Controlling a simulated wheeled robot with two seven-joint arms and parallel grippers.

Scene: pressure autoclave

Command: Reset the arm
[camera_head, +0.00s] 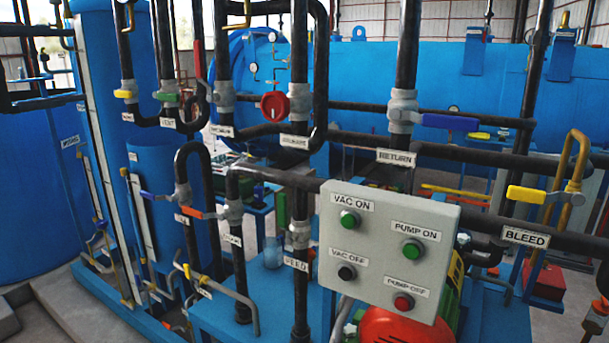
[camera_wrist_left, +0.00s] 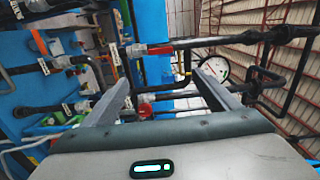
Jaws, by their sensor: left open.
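My left gripper (camera_wrist_left: 160,78) shows in the left wrist view, its two grey fingers spread apart with nothing held between them. Beyond the fingers are pipes, a red-handled valve (camera_wrist_left: 160,48) and a round white gauge (camera_wrist_left: 215,68). I cannot make out my left gripper in the head view. My right gripper is in neither view. In the head view a grey control panel (camera_head: 385,250) has a green VAC ON button (camera_head: 349,220), a green PUMP ON button (camera_head: 412,250), a black VAC OFF button (camera_head: 346,272) and a red PUMP OFF button (camera_head: 403,302).
A large blue horizontal vessel (camera_head: 430,75) lies across the back. Black pipes with a red valve wheel (camera_head: 275,105), a blue lever (camera_head: 450,122) and a yellow lever (camera_head: 526,195) crowd the front. Bare floor (camera_head: 75,310) shows at lower left.

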